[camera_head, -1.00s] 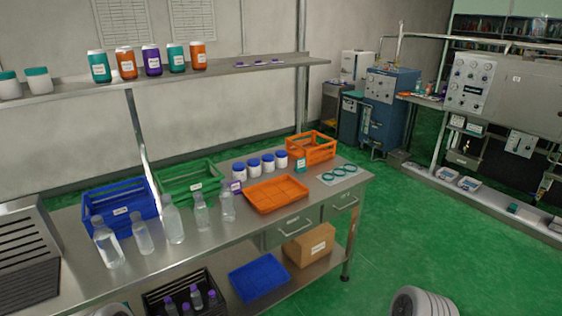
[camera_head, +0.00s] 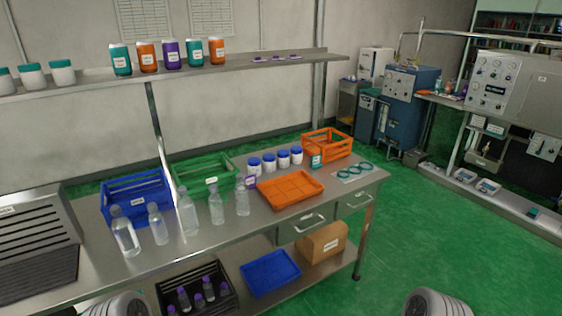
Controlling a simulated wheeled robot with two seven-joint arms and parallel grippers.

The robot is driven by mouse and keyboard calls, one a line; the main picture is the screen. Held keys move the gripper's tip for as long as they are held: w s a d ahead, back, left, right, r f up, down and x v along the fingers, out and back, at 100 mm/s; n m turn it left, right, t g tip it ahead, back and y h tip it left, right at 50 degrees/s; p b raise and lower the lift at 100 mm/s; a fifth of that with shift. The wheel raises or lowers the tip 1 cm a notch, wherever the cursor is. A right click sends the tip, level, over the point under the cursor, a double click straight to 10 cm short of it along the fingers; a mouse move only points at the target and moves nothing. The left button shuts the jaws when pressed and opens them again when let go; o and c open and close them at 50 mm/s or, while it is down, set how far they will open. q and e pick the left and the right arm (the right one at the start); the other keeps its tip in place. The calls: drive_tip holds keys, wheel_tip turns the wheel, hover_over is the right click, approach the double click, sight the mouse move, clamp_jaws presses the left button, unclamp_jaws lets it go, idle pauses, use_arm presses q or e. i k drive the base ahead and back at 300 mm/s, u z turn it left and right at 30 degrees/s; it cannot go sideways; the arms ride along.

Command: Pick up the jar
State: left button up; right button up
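Several white jars with blue lids stand in a row on the metal table, behind the orange tray; the rightmost jar (camera_head: 296,157) is nearest the orange crate. On the wall shelf are coloured jars: teal (camera_head: 121,61), orange (camera_head: 148,58), purple (camera_head: 172,55), another teal and another orange. White jars with teal lids (camera_head: 62,74) stand further left on the shelf. Which jar is meant is not clear. Neither gripper is in view; only rounded grey parts of my arms show at the bottom edge.
The table holds an orange tray (camera_head: 290,205), blue crate (camera_head: 110,192), green crate (camera_head: 179,187), orange crate (camera_head: 343,147), and several clear bottles (camera_head: 188,215). The lower shelf has a black crate (camera_head: 165,292), blue tray (camera_head: 270,290) and cardboard box (camera_head: 322,243). Green floor is open at right.

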sight(254, 164)
drive_tip(key=z, duration=0.3)
drive_tip(key=i, duration=0.35)
drive_tip(key=z, duration=0.75)
drive_tip(key=i, duration=0.85)
drive_tip(key=z, duration=0.05)
